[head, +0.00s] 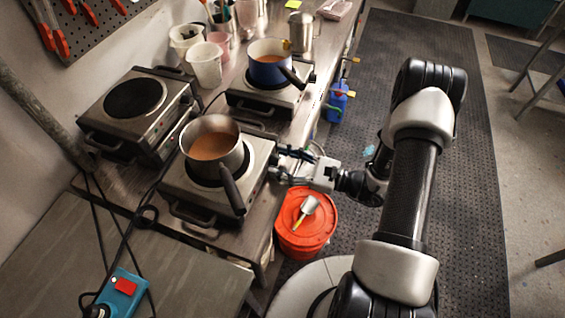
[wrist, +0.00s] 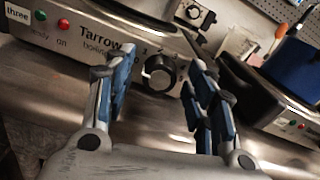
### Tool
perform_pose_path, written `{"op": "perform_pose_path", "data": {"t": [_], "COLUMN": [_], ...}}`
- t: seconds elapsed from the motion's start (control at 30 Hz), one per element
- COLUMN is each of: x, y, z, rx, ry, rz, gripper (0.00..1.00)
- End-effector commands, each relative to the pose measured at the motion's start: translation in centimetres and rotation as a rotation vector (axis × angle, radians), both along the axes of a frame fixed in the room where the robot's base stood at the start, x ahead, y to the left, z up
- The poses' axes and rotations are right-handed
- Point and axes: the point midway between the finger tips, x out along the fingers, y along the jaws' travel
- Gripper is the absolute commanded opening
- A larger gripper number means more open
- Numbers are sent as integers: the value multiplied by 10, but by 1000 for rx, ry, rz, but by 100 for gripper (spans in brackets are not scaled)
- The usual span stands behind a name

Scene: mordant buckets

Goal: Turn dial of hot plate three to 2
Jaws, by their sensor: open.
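Hot plate three (head: 180,192) stands at the near end of the steel bench, with a steel pot (head: 222,165) of brown liquid on it. In the wrist view its front panel (wrist: 68,36) carries a "three" label (wrist: 18,13), a green and a red light. Its round black dial (wrist: 159,72) is to the right of the lettering; I cannot tell which number it points to. My gripper (wrist: 157,82) is open and empty, with blue-padded fingers to either side of the dial in the picture. Contact is not visible. In the head view my gripper (head: 284,170) is at the plate's front right side.
Another hot plate (head: 262,98) with a blue pot (head: 268,70) stands farther along the bench. A bare hot plate (head: 112,125) is behind. The steel pot's handle (head: 232,188) sticks out near the front edge. An orange-lidded bucket (head: 305,232) stands below on the floor.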

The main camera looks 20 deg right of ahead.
Motion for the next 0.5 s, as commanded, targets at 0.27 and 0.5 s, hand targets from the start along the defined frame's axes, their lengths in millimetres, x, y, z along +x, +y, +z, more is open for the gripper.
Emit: {"op": "perform_pose_path", "data": {"t": [0.27, 0.5], "x": [2, 2], "y": [2, 2], "z": [0, 0], "rx": [0, 0], "ry": [0, 0], "rz": [-1, 0], "gripper": [50, 37]}}
